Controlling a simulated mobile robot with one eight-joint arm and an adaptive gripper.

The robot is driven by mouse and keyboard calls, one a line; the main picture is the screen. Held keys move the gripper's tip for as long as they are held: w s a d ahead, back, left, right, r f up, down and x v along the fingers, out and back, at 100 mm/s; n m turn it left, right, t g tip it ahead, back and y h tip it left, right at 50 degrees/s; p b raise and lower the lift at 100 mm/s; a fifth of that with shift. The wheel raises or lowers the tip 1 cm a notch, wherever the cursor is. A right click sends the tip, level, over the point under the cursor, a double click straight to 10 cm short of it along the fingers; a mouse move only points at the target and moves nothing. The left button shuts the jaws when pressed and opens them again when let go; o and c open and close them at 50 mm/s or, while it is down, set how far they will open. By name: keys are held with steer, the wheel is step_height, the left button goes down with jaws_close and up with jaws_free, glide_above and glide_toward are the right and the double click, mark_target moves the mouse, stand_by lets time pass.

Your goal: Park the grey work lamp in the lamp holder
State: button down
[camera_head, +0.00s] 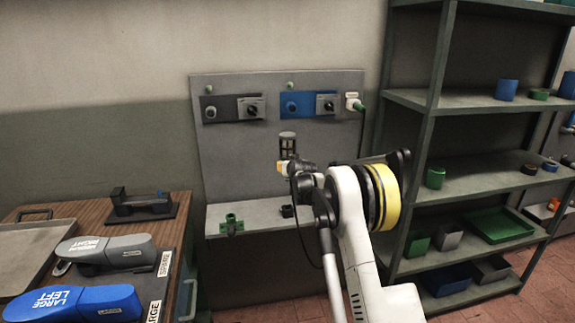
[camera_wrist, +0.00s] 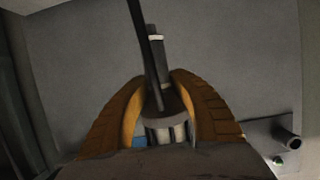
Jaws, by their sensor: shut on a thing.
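The grey work lamp (camera_head: 288,145) stands upright in front of the grey panel, its caged head showing above my gripper (camera_head: 289,167). My gripper is shut on the lamp, and its fingers hide the lamp's lower part. In the wrist view, the lamp (camera_wrist: 166,128) sits between the two brown finger pads of my gripper (camera_wrist: 160,110), with a dark cord running up from it. A small dark fitting (camera_head: 287,211) sits on the ledge below the gripper. It may be the lamp holder, but I cannot tell for sure. The lamp is apart from it.
The grey panel (camera_head: 235,150) carries two switch boxes and a white plug (camera_head: 353,101). A green fitting (camera_head: 231,225) stands on the ledge (camera_head: 260,213). A wooden bench with grey and blue shoe-shaped forms is at left. A shelf rack (camera_head: 480,103) is at right.

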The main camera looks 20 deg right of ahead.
step_height(320, 180, down, 11)
steer(key=b, duration=0.6)
stand_by(1.6)
steer(key=shift+f+b, duration=1)
steer(key=shift+f, duration=0.5)
stand_by(1.5)
steer(key=c, duration=1)
jaws_free()
steer(key=shift+c, duration=0.2)
steer(key=shift+s, duration=0.1)
steer(key=s+a+r+n+g+y, duration=0.1)
steer(key=s+a+r, duration=0.45)
steer(key=s, duration=0.45)
steer(key=s+a+r+g+y, duration=0.1)
steer(key=s+a+r, duration=0.4)
steer(key=s, duration=0.4)
steer(key=s+a+r+n+g, duration=0.1)
steer(key=s+a+r, duration=0.3)
steer(key=s+a, duration=0.45)
steer(key=s+a+f+g, duration=0.1)
steer(key=s+a+f, duration=0.2)
steer(key=s, duration=1.2)
steer(key=s+a+f+g+y, duration=0.1)
steer(key=s+a+f+g, duration=0.1)
steer(key=s, duration=1.3)
steer(key=shift+s+a+f+n+g, duration=0.35)
steer(key=shift+a+f, duration=0.25)
steer(key=shift+a, duration=0.65)
